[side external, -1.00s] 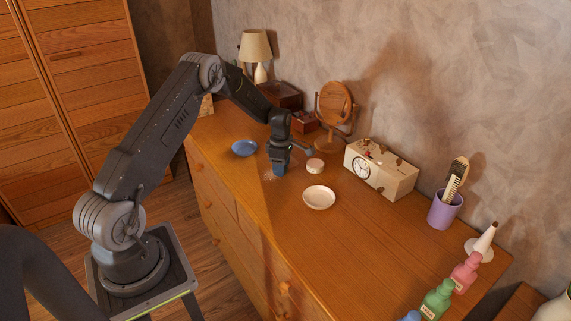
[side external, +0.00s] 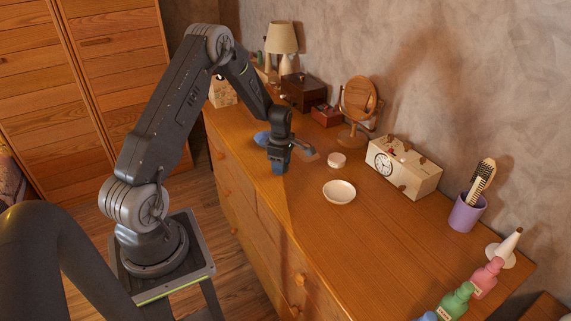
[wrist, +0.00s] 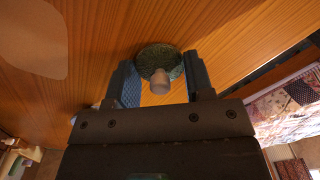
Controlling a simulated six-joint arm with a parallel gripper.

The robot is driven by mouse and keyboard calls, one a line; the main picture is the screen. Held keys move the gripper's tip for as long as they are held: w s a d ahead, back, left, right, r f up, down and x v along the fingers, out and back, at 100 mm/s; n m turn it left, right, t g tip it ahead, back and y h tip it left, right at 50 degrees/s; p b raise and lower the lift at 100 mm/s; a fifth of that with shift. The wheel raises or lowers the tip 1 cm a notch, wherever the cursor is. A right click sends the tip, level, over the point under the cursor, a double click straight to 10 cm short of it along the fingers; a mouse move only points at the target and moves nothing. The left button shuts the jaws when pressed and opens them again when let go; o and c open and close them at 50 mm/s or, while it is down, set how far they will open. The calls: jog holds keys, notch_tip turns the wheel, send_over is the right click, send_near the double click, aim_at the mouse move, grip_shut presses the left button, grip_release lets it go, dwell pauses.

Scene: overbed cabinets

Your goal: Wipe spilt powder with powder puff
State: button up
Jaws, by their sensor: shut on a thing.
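My gripper (side external: 277,168) is low over the dresser top, near its front edge. In the wrist view its fingers (wrist: 161,88) are on either side of the knob of a round, dark greenish powder puff (wrist: 173,62); the puff lies low against the wood. The puff is hidden behind the fingers in the side view. I cannot make out separate powder grains.
A blue dish (side external: 261,138) is partly hidden behind my gripper. A mirror (side external: 358,105), clock box (side external: 403,168) and purple cup (side external: 467,213) line the wall side. Wood between bowl and bottles (side external: 457,300) is clear.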

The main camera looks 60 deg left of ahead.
aim_at(308, 161)
jog(key=shift+w+d, duration=0.1)
jog(key=shift+w, duration=5)
jog(key=shift+s, duration=5.15)
jog(key=shift+s+r, duration=0.15)
jog(key=shift+r, duration=3.95)
